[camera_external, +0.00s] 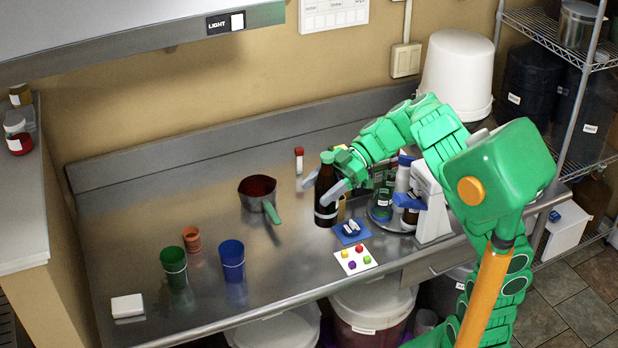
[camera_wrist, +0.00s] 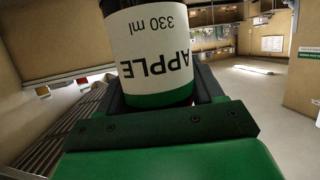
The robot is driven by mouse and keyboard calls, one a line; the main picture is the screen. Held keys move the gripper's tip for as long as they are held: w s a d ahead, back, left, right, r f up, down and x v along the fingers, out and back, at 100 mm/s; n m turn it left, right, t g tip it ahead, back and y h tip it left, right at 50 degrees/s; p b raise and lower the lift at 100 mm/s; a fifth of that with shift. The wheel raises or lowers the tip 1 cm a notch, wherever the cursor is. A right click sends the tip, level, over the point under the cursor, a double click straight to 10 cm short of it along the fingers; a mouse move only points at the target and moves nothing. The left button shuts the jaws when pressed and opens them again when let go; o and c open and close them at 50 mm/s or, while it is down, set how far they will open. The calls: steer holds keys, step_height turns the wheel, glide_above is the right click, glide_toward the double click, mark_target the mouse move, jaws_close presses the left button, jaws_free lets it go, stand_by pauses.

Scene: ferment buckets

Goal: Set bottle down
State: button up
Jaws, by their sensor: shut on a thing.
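A dark brown bottle (camera_external: 325,208) with a green cap stands upright over the steel counter, right of the saucepan. I cannot tell whether its base touches the counter. My gripper (camera_external: 323,188) is shut on the bottle, with one grey finger on each side of its body. In the wrist view the bottle's white label (camera_wrist: 152,48) fills the space between the fingers and reads "APPLE 330 ml" upside down, with a green band at its lower edge. The bottle's top and base are out of that view.
A saucepan (camera_external: 258,188) and a small red-capped vial (camera_external: 299,160) are to the left. A blue pad (camera_external: 351,231), a card with colored pieces (camera_external: 356,260) and a tray of bottles (camera_external: 380,215) are close on the right. Cups (camera_external: 232,260) stand front left. Bare counter (camera_external: 285,255) lies between.

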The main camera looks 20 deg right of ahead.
mark_target(318, 226)
steer(key=f, duration=1)
steer(key=shift+s+a+f, duration=0.2)
steer(key=shift+s+f, duration=0.05)
steer(key=shift+f, duration=0.05)
steer(key=shift+w+a+f, duration=0.25)
steer(key=shift+w+f, duration=0.15)
steer(key=shift+f, duration=0.05)
steer(key=w+a+f, duration=0.7)
steer(key=w+f, duration=0.4)
steer(key=f, duration=0.1)
steer(key=shift+f, duration=0.25)
steer(key=shift+f, duration=0.15)
steer(key=o, duration=1.5)
steer(key=shift+s, duration=0.1)
steer(key=shift+o, duration=0.2)
